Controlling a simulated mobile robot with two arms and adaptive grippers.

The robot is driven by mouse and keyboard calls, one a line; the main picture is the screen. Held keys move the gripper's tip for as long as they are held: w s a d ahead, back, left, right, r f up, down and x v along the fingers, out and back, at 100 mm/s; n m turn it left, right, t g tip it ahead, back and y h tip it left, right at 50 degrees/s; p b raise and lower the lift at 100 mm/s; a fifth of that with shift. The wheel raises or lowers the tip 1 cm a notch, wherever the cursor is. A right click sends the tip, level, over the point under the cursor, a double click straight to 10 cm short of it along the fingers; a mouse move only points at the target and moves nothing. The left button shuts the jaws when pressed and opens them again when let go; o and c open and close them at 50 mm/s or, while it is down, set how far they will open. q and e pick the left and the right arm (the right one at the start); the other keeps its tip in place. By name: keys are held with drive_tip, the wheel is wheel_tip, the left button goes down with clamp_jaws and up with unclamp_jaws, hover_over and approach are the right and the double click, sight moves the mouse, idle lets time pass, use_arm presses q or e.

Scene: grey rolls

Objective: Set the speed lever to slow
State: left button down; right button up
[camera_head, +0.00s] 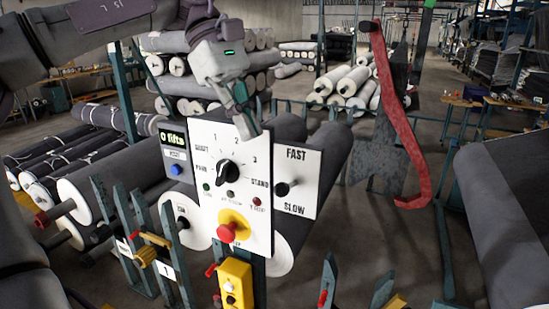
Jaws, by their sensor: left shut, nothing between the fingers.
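The speed lever (283,188) is a black knob on a white plate (306,165) at the right of the control panel. FAST is printed above it and SLOW below it. The knob sits between the two words, a little nearer SLOW; its exact setting is hard to tell. My left gripper (247,122) is shut and empty. It points down in front of the top of the panel, up and left of the lever, and covers part of the panel's upper edge. My right gripper is not in view.
The main panel (208,150) has a black rotary dial (227,172) and a red stop button (227,232) on yellow. A blue button (177,169) is at left. A red curved bar (392,110) stands at right. Grey rolls (110,185) lie around the panel.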

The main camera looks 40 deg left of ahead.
sight(282, 183)
use_arm(q)
drive_tip(key=x, duration=0.1)
drive_tip(key=p+x, duration=0.1)
drive_tip(key=x, duration=0.1)
drive_tip(key=shift+a+f, duration=0.2)
drive_tip(key=shift+f, duration=0.1)
drive_tip(key=d, duration=0.1)
drive_tip(key=d+f+p, duration=0.1)
drive_tip(key=d, duration=0.1)
drive_tip(key=shift+f, duration=0.25)
drive_tip(key=shift+d+f+p, duration=0.2)
drive_tip(key=shift+d+p, duration=0.15)
drive_tip(key=shift+d, duration=0.05)
drive_tip(key=shift+a+f, duration=0.1)
drive_tip(key=shift+a, duration=0.1)
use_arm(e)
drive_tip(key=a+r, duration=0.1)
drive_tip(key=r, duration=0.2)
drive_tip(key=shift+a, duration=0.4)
